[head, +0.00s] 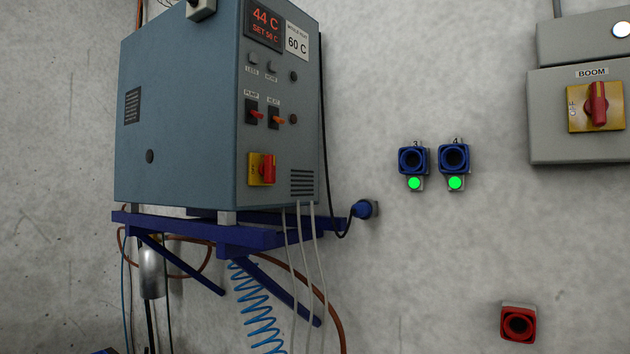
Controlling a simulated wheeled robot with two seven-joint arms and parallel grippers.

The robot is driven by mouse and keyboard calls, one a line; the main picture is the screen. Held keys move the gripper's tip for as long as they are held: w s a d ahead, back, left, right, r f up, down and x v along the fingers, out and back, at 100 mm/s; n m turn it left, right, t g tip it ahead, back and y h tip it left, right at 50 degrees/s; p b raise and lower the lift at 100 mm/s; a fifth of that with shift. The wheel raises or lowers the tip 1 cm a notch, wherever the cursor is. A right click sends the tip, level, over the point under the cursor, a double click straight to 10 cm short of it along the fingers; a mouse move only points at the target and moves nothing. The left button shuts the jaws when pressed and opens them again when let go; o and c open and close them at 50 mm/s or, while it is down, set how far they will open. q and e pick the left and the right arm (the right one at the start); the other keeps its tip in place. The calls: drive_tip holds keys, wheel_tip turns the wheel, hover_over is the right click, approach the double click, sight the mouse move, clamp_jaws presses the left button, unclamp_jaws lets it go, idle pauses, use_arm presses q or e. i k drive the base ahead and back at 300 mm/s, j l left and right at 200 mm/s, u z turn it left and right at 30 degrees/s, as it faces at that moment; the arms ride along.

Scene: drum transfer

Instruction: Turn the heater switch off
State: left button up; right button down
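The heater unit (180,110) is a grey-blue box on a blue wall bracket at the left. Its display (265,22) reads 44 C, with SET 56 C below. The orange HEAT switch (277,120) is on its front panel, right of the red PUMP switch (255,113). A red rotary switch (267,169) on a yellow plate sits lower on the same panel. Neither of my grippers is in the head view.
The blue bracket (270,238) juts out, with cables and a blue coiled hose (255,305) below. Blue sockets (412,160) with green lights and a BOOM switch box (580,145) are on the wall at right. A red socket (517,324) is low right.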

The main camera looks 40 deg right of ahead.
sight(268, 169)
drive_tip(key=z, duration=0.95)
